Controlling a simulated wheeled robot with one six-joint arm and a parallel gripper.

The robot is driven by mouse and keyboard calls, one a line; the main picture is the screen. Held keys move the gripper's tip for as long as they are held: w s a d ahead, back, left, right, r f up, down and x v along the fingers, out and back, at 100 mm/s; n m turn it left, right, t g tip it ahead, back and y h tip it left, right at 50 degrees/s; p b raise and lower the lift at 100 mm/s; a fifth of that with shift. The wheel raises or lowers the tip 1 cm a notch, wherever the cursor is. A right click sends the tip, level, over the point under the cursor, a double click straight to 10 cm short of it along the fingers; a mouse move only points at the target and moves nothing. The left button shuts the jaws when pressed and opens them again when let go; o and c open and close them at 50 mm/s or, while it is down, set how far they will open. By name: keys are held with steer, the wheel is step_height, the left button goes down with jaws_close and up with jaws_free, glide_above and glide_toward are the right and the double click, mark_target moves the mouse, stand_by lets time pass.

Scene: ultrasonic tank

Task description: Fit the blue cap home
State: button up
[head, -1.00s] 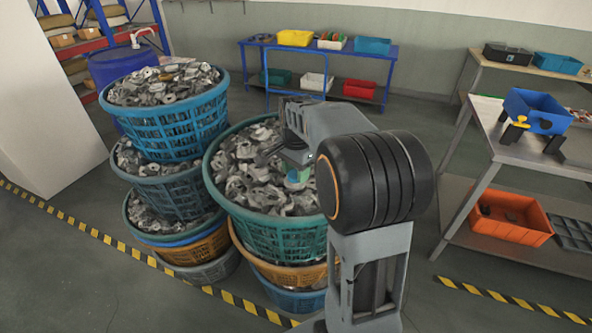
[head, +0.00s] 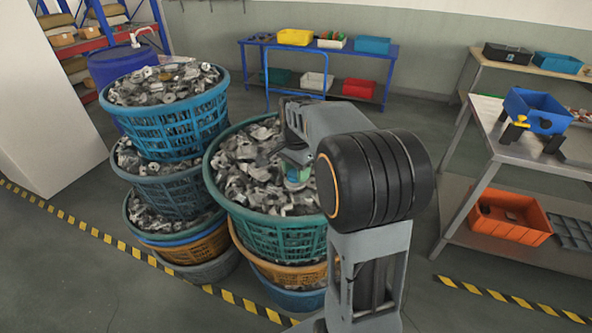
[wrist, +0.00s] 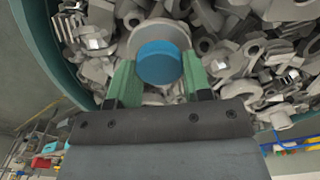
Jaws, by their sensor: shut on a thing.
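The blue cap (wrist: 160,66) is between the two green fingers of my gripper (wrist: 159,80) in the wrist view. My gripper is shut on it. A round grey part (wrist: 140,40) shows right behind the cap; I cannot tell whether the two touch or how the cap sits against it. In the head view my gripper (head: 297,178) is over the teal basket (head: 285,238) of grey metal parts, and the cap cannot be made out there.
Loose grey metal parts (wrist: 250,55) surround the cap in the wrist view. A stack of baskets (head: 175,130) stands to the left. A metal table (head: 545,160) with a blue bin (head: 538,112) is at the right. The floor between is open.

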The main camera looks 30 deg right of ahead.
steer(key=o, duration=1)
steer(key=shift+c, duration=0.2)
steer(key=shift+r, duration=0.1)
step_height(320, 180, up, 14)
steer(key=shift+f+p, duration=0.2)
steer(key=shift+p, duration=0.1)
